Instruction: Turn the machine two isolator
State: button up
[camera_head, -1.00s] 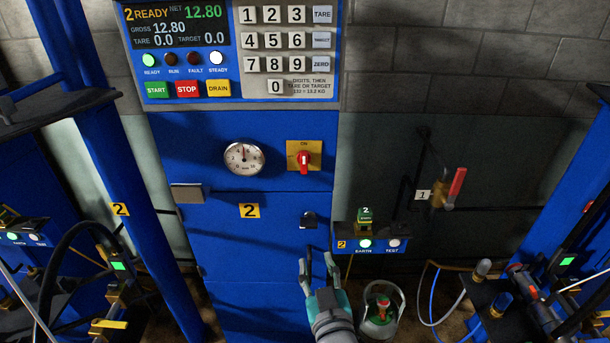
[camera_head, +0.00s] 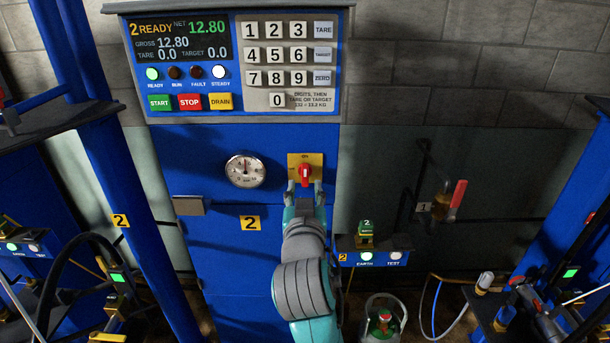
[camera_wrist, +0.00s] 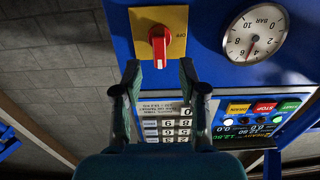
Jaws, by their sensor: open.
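The machine two isolator is a red rotary handle (camera_head: 304,175) on a yellow plate (camera_head: 315,160), set in the blue machine front below the keypad. In the head view the handle stands upright, at the ON mark. In the wrist view the red handle (camera_wrist: 159,46) lies just beyond the fingertips, with its plate (camera_wrist: 176,20) around it. My gripper (camera_head: 304,189) is open just below the handle. In the wrist view its two fingers (camera_wrist: 160,78) are spread to either side, with nothing between them. I cannot tell whether a finger touches the plate.
A round pressure gauge (camera_head: 245,170) sits left of the isolator. The control panel (camera_head: 235,112) overhangs above, with buttons and keypad. A small box with EARTH and TEST lamps (camera_head: 376,257) stands right of my arm. A gas cylinder (camera_head: 383,325) stands on the floor.

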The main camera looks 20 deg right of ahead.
aim_at(305, 178)
jog(key=shift+x, duration=3.05)
grip_shut()
